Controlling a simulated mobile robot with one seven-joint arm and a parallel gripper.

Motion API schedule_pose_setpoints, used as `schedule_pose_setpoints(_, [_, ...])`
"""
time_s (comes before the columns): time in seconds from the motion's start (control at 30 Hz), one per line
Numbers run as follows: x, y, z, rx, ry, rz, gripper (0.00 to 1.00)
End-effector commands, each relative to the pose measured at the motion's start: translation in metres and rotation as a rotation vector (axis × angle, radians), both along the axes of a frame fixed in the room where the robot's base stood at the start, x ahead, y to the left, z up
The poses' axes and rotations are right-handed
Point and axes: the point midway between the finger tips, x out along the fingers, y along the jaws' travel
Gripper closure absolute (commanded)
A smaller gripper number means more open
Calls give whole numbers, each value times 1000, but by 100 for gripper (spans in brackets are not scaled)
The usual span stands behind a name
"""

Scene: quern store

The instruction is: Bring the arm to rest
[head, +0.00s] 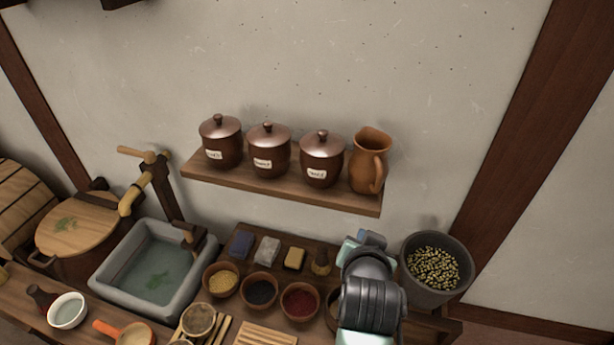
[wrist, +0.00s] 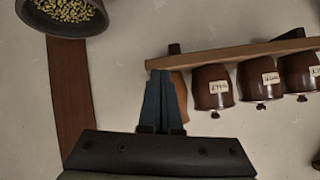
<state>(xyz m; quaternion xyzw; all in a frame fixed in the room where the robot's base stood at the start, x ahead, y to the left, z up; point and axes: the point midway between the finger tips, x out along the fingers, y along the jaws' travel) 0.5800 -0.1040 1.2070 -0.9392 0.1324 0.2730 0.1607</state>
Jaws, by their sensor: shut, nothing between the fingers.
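My gripper (wrist: 161,74) is shut and empty in the wrist view, its dark fingertips together in front of the wall shelf. The orange-brown jug is partly hidden behind the fingers there. In the head view my arm (head: 372,290) rises from the bottom edge over the right part of the counter. Its end is by the grey pot of pale grains (head: 434,268), below the jug (head: 369,162). The fingers are hardly visible in the head view.
The wall shelf (head: 270,189) holds three lidded jars (head: 270,150) and the jug. On the counter are bowls of powder (head: 261,290), small blocks (head: 268,250), a stone basin (head: 155,272) with water and a white bowl (head: 67,311). The wall above the shelf is bare.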

Motion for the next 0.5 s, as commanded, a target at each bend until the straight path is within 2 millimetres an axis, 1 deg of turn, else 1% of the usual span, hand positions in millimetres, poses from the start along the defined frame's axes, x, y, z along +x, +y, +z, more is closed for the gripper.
schedule_pose_setpoints(0.03, [13, 7, 35, -37, -104, 27, 100])
schedule_pose_setpoints(0.07, [18, 11, 57, -58, -163, 41, 100])
schedule_pose_setpoints(0.1, [22, 16, 87, -87, -242, 57, 100])
schedule_pose_setpoints(0.17, [25, 26, 133, -131, -361, 82, 100])
schedule_pose_setpoints(0.2, [24, 32, 163, -159, -441, 95, 100])
schedule_pose_setpoints(0.23, [21, 37, 185, -180, -502, 105, 100])
schedule_pose_setpoints(0.27, [17, 43, 207, -200, -562, 114, 100])
schedule_pose_setpoints(0.3, [10, 50, 236, -229, -643, 122, 100])
schedule_pose_setpoints(0.37, [-6, 60, 279, -268, -766, 134, 100])
schedule_pose_setpoints(0.4, [-19, 67, 306, -294, -847, 139, 100])
schedule_pose_setpoints(0.47, [-41, 77, 342, -330, -963, 144, 100])
schedule_pose_setpoints(0.5, [-57, 83, 363, -351, -1035, 145, 100])
